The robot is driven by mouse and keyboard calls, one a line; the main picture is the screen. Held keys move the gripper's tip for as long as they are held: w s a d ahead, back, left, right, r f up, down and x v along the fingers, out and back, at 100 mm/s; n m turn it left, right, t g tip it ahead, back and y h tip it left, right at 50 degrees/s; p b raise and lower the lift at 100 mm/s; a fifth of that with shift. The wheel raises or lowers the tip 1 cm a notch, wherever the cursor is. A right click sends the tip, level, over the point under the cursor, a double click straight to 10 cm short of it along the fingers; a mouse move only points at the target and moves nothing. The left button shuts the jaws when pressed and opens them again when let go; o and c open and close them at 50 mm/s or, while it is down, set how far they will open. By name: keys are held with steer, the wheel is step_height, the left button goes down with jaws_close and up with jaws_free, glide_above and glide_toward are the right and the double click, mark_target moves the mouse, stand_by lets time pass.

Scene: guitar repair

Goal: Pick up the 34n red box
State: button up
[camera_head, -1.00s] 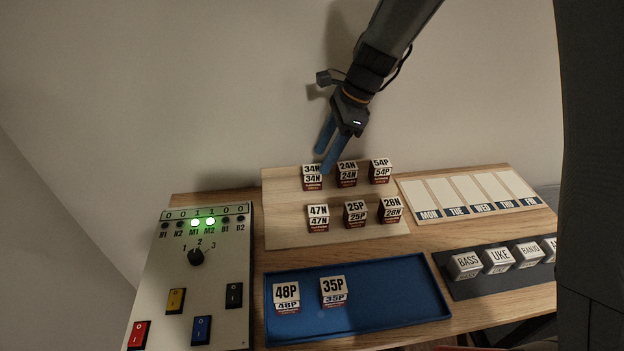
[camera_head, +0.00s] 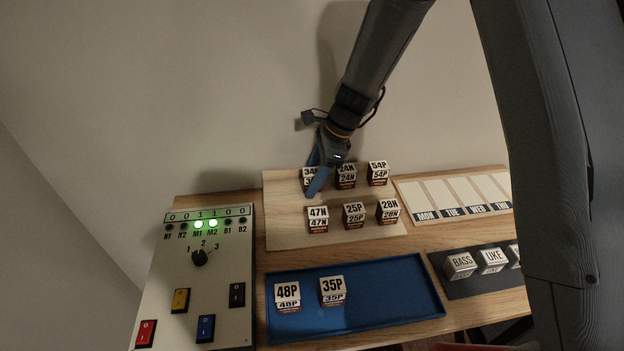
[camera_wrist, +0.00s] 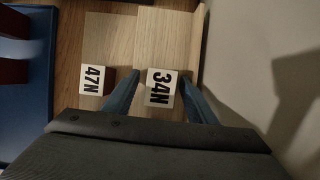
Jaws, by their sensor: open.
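The 34N box (camera_head: 308,174) sits at the back left of the wooden board (camera_head: 284,240), with a white label and dark red lower part. In the head view my gripper's fingers partly cover it. In the wrist view the 34N box (camera_wrist: 160,87) shows its white top between the tips of the two blue fingers. My gripper (camera_wrist: 162,84) is open, with one finger on each side of the box. I cannot tell whether either finger touches it. My gripper (camera_head: 312,180) points down at the box in the head view.
The 47N box (camera_head: 318,219) stands in front of the 34N box, and the 24N box (camera_head: 346,176) to its right. More boxes stand on the board. A blue tray (camera_head: 390,310) holds the 48P and 35P boxes. A switch panel (camera_head: 215,275) lies at left. The wall is close behind.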

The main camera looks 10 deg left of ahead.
steer(key=c, duration=1.2)
steer(key=shift+c, duration=0.2)
steer(key=shift+r, duration=0.1)
